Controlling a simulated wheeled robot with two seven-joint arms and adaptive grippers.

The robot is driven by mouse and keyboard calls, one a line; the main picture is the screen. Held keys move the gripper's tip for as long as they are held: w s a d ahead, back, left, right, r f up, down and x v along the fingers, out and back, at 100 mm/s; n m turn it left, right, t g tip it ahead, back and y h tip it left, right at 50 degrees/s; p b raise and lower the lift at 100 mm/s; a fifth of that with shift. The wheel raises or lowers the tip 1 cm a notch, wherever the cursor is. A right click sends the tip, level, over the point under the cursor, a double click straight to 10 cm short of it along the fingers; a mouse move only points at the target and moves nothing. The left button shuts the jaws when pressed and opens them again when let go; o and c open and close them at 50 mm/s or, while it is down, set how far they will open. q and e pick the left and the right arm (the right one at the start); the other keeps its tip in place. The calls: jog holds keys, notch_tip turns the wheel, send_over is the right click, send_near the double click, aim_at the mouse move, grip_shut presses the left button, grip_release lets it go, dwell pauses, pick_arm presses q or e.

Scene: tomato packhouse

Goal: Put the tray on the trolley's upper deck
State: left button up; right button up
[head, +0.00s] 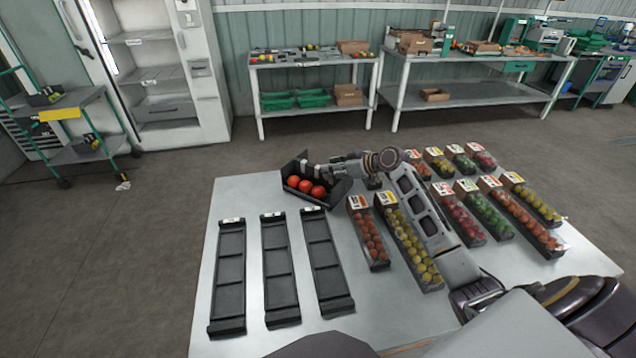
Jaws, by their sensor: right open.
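A black tray (290,180) with a few large red tomatoes (305,187) is at the far edge of the white table. My right gripper (335,168) is open at the tray's back right side. Its fingers overlap the tray's rim in the picture, and I cannot tell whether they touch it. The trolley (110,112) stands on the floor at the far left, with a green frame and grey decks. Its upper deck (82,98) carries a dark item and a yellow piece. My left gripper is out of view.
Several empty black trays (279,262) lie on the near left of the white table (232,190). Several filled produce packs (370,235) cover its right side, under and beside my right arm. An open cabinet (160,75) and workbenches (470,93) line the back. Floor between table and trolley is clear.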

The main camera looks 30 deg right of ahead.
aim_at(318, 178)
jog(key=shift+w+a, duration=0.1)
jog(key=shift+w, duration=0.05)
jog(key=shift+w+a+f, duration=0.15)
jog(key=shift+w+a, duration=0.3)
jog(key=shift+w, duration=0.3)
jog(key=shift+x, duration=1.6)
jog(key=shift+c, duration=0.3)
grip_shut()
